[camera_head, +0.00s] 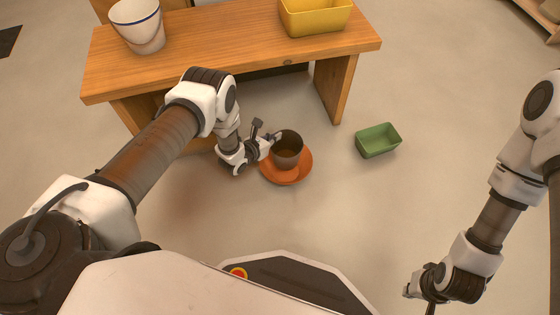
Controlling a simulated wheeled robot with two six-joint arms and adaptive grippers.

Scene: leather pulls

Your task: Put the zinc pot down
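The zinc pot (288,158) is a grey-brown, round, open-topped pot, upright over an orange saucer (298,174) on the floor. I cannot tell whether its base touches the saucer. My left gripper (274,138) reaches in from the left, with its fingers at the pot's left rim, and appears shut on it. Part of the grip is hard to make out. My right gripper (420,294) is at the lower right, away from the pot; its fingers are too unclear to judge.
A wooden bench (215,45) stands behind, carrying a white bucket (140,28) with a blue rim and a yellow bin (318,20). A green tray (378,140) lies on the floor right of the saucer. The floor between the saucer and my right arm is clear.

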